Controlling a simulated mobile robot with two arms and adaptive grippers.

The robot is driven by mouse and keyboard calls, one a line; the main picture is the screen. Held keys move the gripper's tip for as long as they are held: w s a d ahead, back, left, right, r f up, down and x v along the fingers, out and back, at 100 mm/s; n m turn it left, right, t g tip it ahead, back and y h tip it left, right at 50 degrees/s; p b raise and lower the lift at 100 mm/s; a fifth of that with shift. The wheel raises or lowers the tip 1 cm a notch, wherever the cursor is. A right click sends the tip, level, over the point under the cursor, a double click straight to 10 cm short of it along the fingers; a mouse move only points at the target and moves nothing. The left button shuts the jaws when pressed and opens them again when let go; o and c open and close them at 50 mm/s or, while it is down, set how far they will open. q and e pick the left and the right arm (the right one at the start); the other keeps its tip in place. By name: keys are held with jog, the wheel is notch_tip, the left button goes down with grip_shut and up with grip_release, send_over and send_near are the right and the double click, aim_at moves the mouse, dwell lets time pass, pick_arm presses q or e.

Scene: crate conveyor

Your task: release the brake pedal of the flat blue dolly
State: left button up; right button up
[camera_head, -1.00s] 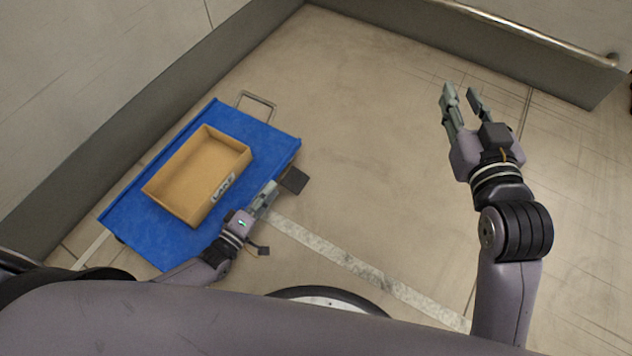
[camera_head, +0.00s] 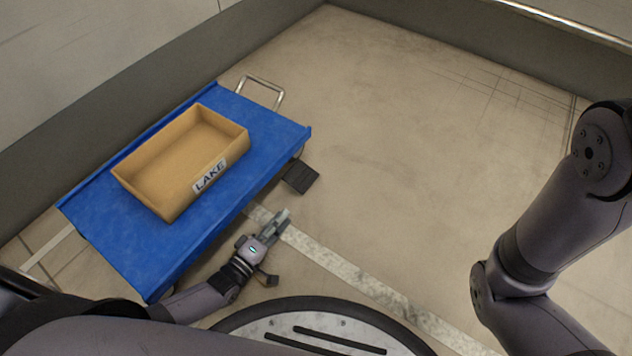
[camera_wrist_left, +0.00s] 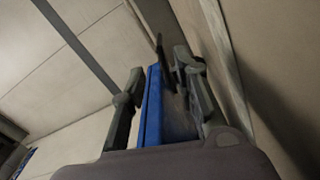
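The flat blue dolly (camera_head: 255,120) stands at the left in the head view. Its dark brake pedal (camera_head: 301,177) sticks out from the right-hand side near the far corner. My left gripper (camera_head: 284,214) is low beside that side, a little short of the pedal and apart from it. In the left wrist view its two fingers (camera_wrist_left: 160,75) are spread, with nothing gripped. The dolly's blue edge (camera_wrist_left: 153,105) and a thin dark piece, probably the pedal (camera_wrist_left: 160,46), show between and beyond them. My right arm is at the right edge; its gripper is out of frame.
A tan open box (camera_head: 150,192) labelled LAKE sits empty on the dolly. A metal handle (camera_head: 268,82) rises at the dolly's far end. A grey wall base (camera_head: 110,95) runs close along the dolly's left side. The floor (camera_head: 420,170) to the right is clear.

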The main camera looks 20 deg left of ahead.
aim_at(319, 174)
pick_arm(q)
jog(key=b+x, duration=0.8)
jog(key=x, duration=0.7)
jog(key=shift+w+d+f, duration=0.15)
jog(key=shift+w, duration=0.25)
jog(key=shift+w+d, duration=0.1)
jog(key=shift+w, duration=0.3)
grip_shut()
